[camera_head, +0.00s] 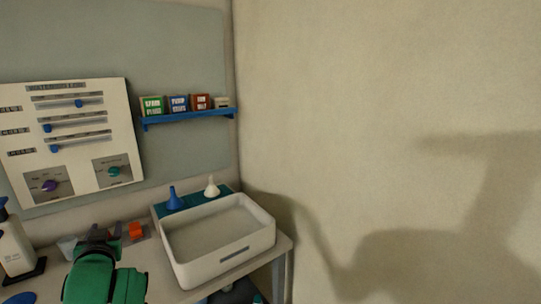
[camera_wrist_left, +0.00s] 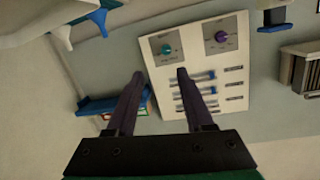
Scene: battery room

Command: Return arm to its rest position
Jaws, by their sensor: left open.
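My left gripper (camera_head: 101,236) is at the bottom left of the head view, a green body with dark fingers above the table's left part. In the left wrist view its two dark fingers (camera_wrist_left: 157,80) are apart, with nothing between them. They point toward a white control panel (camera_wrist_left: 218,60) on the wall, without visible contact. In the head view the panel (camera_head: 75,140) hangs tilted at the left, with blue sliders, a purple knob and a teal knob. My right gripper is in neither view.
A white basin (camera_head: 222,262) stands on the table, with a blue funnel (camera_head: 174,198) and a white funnel (camera_head: 211,186) behind it. A blue shelf (camera_head: 190,117) holds several small boxes. A white bottle (camera_head: 14,247) stands far left. An orange item (camera_head: 136,230) lies near the gripper.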

